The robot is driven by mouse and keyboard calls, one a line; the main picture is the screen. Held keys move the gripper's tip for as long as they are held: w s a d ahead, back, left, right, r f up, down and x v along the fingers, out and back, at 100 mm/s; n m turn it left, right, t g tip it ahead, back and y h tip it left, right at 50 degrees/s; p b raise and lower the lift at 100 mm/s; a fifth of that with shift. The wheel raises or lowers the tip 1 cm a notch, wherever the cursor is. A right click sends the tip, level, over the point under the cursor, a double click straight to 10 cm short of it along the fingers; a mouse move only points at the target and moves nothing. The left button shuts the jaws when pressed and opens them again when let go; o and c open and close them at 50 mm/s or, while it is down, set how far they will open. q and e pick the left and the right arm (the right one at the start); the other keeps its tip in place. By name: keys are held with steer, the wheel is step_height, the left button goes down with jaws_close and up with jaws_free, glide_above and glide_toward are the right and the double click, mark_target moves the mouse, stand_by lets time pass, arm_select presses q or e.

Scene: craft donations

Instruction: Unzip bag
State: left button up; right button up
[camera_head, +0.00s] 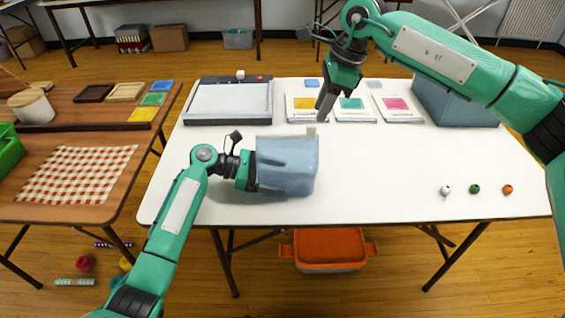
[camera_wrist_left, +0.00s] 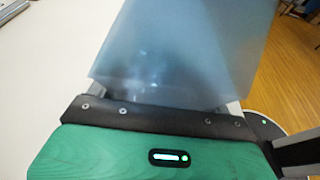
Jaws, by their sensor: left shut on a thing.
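A translucent blue bag (camera_head: 287,165) is held up over the front left part of the white table, its face toward me. A small pale piece (camera_head: 311,132) shows at its top right corner; I cannot tell whether it is the zip pull. My left gripper (camera_head: 250,171) is shut on the bag's left side. In the left wrist view, the bag (camera_wrist_left: 185,45) fills the space beyond the gripper's dark front edge. My right gripper (camera_head: 324,106) hangs above the table, up and right of the bag and apart from it. Its fingers look close together, but their gap is unclear.
A grey-framed tray (camera_head: 230,82) lies at the back left of the white table (camera_head: 390,180). Several white cards with coloured squares (camera_head: 351,104) lie behind my right gripper. A blue-grey bin (camera_head: 430,100) stands back right. Small balls (camera_head: 475,189) sit front right. The table's middle right is clear.

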mark_target(313, 125)
steer(key=shift+x, duration=2.1)
steer(key=shift+a+f, duration=0.1)
steer(key=shift+f, duration=0.05)
steer(key=shift+c, duration=0.4)
jaws_close()
